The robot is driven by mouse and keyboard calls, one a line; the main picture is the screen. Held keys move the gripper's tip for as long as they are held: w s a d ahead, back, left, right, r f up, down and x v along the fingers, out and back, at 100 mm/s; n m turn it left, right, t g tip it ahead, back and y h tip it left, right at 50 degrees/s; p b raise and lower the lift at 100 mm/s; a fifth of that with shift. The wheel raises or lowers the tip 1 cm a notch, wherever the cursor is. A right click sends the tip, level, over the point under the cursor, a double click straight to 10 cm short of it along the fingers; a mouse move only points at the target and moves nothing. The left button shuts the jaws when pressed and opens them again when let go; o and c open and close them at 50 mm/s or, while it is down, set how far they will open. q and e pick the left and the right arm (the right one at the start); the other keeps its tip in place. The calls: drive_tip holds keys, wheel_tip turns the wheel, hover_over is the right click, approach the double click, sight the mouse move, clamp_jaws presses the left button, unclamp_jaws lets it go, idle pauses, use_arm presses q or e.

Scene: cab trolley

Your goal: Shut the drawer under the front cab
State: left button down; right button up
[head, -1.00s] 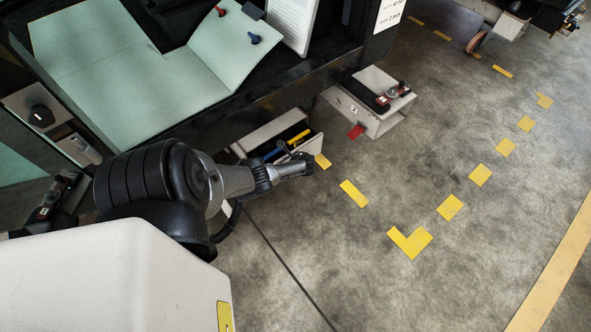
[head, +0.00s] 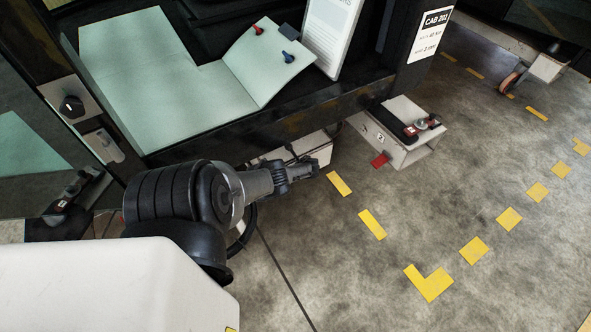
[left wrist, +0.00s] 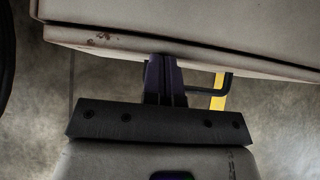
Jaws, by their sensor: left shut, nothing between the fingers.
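The front cab is the dark frame (head: 270,120) above the floor. Under it the pale drawer unit (head: 318,148) shows in the head view, with its left part hidden behind my left gripper (head: 314,169). No drawer interior or tools are visible there now; I cannot tell if the drawer is fully flush. In the left wrist view a pale drawer front (left wrist: 270,62) crosses the top, with a dark seam along it. A black handle (left wrist: 222,88) sticks out from it. My left gripper (left wrist: 163,62) is shut and empty, its tips at the front, left of the handle. My right gripper is not in view.
A pale box (head: 398,132) marked 2, with a red tab and items on top, stands right of the drawer. A green sheet (head: 160,80) lies in the cab. The floor (head: 340,260) with yellow dashes is clear in front.

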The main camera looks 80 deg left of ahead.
use_arm(q)
drive_tip(key=shift+s+d+f, duration=0.1)
drive_tip(key=shift+f, duration=0.15)
drive_tip(key=shift+d+r+p, duration=0.2)
drive_tip(key=shift+p, duration=0.15)
drive_tip(key=w+d+f+p+v, duration=0.1)
drive_tip(key=p+v, duration=0.9)
drive_tip(key=v, duration=0.2)
drive_tip(key=shift+d+f+p, duration=0.2)
drive_tip(key=shift+d+p, duration=0.15)
drive_tip(key=shift+d, duration=0.05)
drive_tip(key=shift+w, duration=0.1)
